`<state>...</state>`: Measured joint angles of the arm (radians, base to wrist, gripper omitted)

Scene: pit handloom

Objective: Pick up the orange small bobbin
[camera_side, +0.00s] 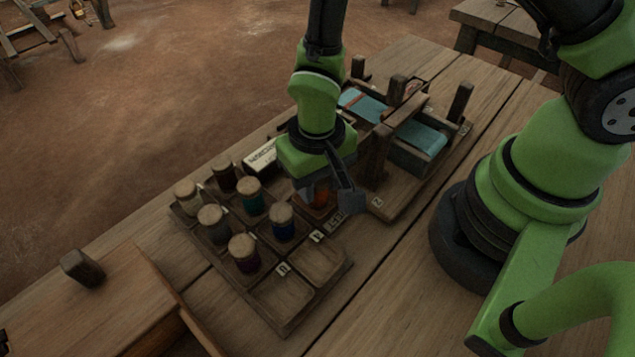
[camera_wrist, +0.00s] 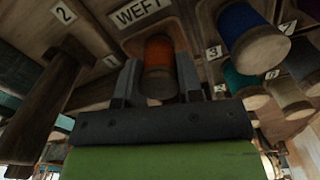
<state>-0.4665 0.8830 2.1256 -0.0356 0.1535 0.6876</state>
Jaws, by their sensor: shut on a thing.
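The orange small bobbin (camera_side: 319,198) is at the right side of a wooden compartment tray (camera_side: 272,323), partly hidden by my gripper (camera_side: 326,196). In the wrist view the orange bobbin (camera_wrist: 158,55) has orange thread and a pale wooden end, and sits between the two grey fingers of my gripper (camera_wrist: 158,76). The fingers are shut on it, one on each side. A WEFT label (camera_wrist: 140,11) lies close by it. I cannot tell whether the bobbin is clear of its compartment.
Upright bobbins stand in the tray around it, including a blue one (camera_side: 282,222), a green one (camera_side: 250,196) and a purple one (camera_side: 244,254). Front compartments (camera_side: 284,291) are empty. A small loom with blue cloth (camera_side: 420,136) and wooden posts stands just behind to the right.

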